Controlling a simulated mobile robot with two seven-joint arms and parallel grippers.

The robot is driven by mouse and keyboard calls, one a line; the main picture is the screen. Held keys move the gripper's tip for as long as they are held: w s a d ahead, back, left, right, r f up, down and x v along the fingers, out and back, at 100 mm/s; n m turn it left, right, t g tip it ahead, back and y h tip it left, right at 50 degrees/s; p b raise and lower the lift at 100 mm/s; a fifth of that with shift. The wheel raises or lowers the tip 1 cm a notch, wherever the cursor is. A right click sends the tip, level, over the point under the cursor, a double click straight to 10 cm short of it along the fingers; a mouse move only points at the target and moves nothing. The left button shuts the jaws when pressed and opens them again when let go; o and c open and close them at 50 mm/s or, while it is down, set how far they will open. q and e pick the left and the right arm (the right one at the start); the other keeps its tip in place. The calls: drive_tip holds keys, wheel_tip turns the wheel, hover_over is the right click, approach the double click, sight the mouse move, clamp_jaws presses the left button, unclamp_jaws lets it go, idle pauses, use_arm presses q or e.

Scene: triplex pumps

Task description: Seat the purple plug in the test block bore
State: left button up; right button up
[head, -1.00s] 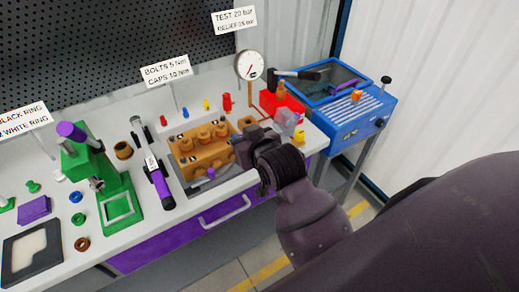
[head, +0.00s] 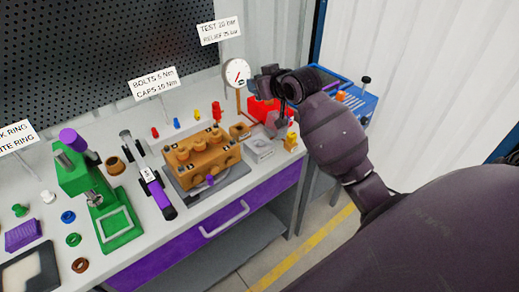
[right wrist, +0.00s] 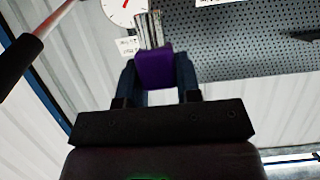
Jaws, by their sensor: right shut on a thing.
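My right gripper (head: 268,85) is raised above the bench near the gauge, at the upper middle of the head view. In the right wrist view its fingers (right wrist: 158,82) are shut on a purple plug (right wrist: 155,68), held clear of any surface. The plug cannot be made out in the head view. A grey block (head: 260,150) stands on the bench below and right of the gauge; I cannot tell whether it is the test block or see its bore clearly. An orange pump block (head: 200,158) stands to its left, with a small purple piece (head: 210,180) at its front.
The pressure gauge (head: 235,74) stands close to my gripper. A red unit (head: 258,110) is partly hidden below it. A yellow part (head: 291,141) stands near the bench's right end. A torque tool (head: 155,188) and green press (head: 100,190) are to the left.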

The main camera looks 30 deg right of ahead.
drive_tip(key=shift+w+d+f, duration=0.15)
drive_tip(key=shift+d+f, duration=0.05)
drive_tip(key=b, duration=0.1)
hover_over(259, 138)
drive_tip(key=s+a, duration=0.1)
drive_tip(key=s, duration=0.1)
wheel_tip(259, 138, down, 14)
drive_tip(key=shift+s+a+f+b, duration=0.1)
drive_tip(key=shift+f+b, duration=0.25)
drive_tip(key=shift+f, duration=2.25)
drive_tip(key=shift+f, duration=0.15)
drive_tip(key=o, duration=0.9)
drive_tip(key=shift+c, duration=0.2)
drive_tip(key=shift+o, duration=0.4)
drive_tip(key=shift+a, duration=0.15)
